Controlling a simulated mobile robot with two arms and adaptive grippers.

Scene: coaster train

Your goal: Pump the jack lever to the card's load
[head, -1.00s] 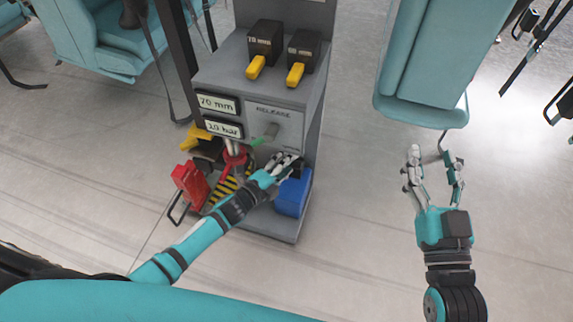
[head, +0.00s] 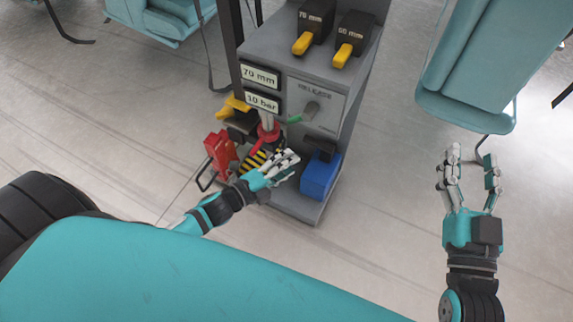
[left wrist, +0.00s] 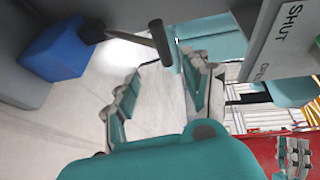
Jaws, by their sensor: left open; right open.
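A grey jack cabinet (head: 345,90) carries two cards, a "70 mm" card (head: 260,76) and a bar card (head: 262,102), whose first digit is blurred. In the left wrist view a dark lever with a cylindrical grip (left wrist: 160,43) reaches out above the blue block (left wrist: 55,52). My left gripper (head: 284,165) is open and empty, low in front of the cabinet, left of the blue block. In its wrist view the fingers (left wrist: 158,90) are spread, with the lever grip beyond them and not held. My right gripper (head: 468,170) is open and empty, well right of the cabinet.
Yellow levers (head: 303,43) sit on top. A red can-like object (head: 220,150) stands left of my left gripper. Teal seats (head: 470,70) are behind my right gripper.

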